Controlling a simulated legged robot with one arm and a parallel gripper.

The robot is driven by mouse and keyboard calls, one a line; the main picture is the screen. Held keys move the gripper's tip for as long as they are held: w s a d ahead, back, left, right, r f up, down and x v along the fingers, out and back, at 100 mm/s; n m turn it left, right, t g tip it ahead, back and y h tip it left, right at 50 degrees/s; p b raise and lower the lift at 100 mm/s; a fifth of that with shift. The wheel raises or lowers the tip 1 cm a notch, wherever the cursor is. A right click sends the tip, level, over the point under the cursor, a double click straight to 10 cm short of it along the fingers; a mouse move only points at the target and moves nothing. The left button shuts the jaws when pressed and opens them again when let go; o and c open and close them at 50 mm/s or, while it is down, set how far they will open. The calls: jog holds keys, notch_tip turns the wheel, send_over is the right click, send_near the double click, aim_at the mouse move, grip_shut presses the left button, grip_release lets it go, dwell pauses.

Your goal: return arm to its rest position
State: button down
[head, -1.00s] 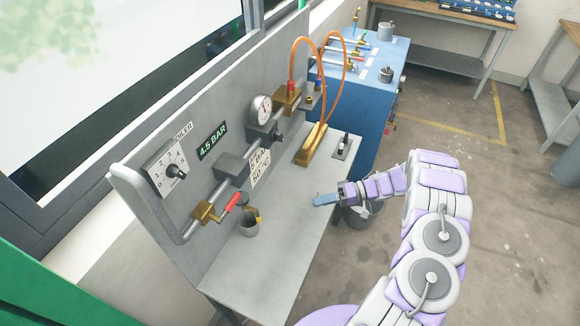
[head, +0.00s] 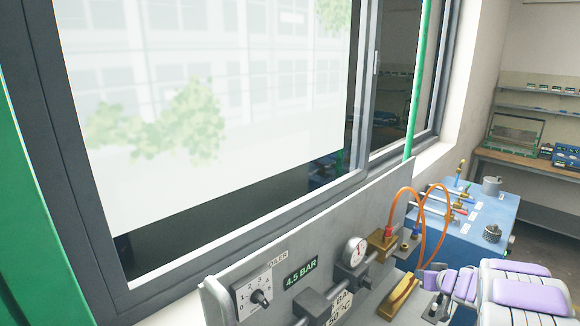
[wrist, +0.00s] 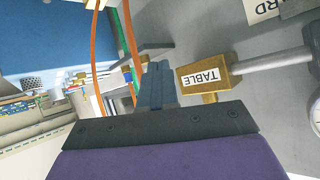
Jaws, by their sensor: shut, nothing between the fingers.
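My gripper (wrist: 157,80) shows in the wrist view with its blue fingers together and nothing between them. It is in the air in front of the grey panel, near the brass block labelled TABLE (wrist: 205,78). In the head view my white and purple arm is at the lower right, foreshortened. Its far end overlaps the right end of the bench, and the fingers are hard to make out there.
The grey panel (head: 235,290) carries a dial, a 4.5 BAR sign (head: 301,274) and a round gauge (head: 355,250). Orange hoses (head: 400,195) loop towards the blue cabinet (head: 478,238). A window (head: 220,110) fills the left. A wooden bench (head: 530,166) stands far right.

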notch_tip(320, 180, up, 8)
jog(key=s+d+m+h, duration=0.1)
jog(key=s+d+h, duration=0.1)
jog(key=h, duration=0.3)
jog(key=s+a+r+m+g+h, duration=0.1)
jog(key=s+r+g, duration=0.1)
jog(key=s, duration=0.3)
jog(key=s+a+r+m+g+h, duration=0.1)
jog(key=s+a+r+h, duration=0.1)
jog(key=s, duration=0.4)
jog(key=s+a+f+n+g+y, duration=0.1)
jog(key=s+a+g+y, duration=0.1)
jog(key=s+a, duration=0.6)
jog(key=s+a+f+n+g+y+b, duration=0.1)
jog(key=s+a+g, duration=0.3)
jog(key=s+a, duration=0.5)
jog(key=s+a+f+g+y, duration=0.3)
jog(key=s+a, duration=0.5)
jog(key=s, duration=1.3)
jog(key=shift+a+n+g+b, duration=0.2)
jog(key=shift+n+g+b, duration=0.2)
jog(key=shift+g, duration=0.1)
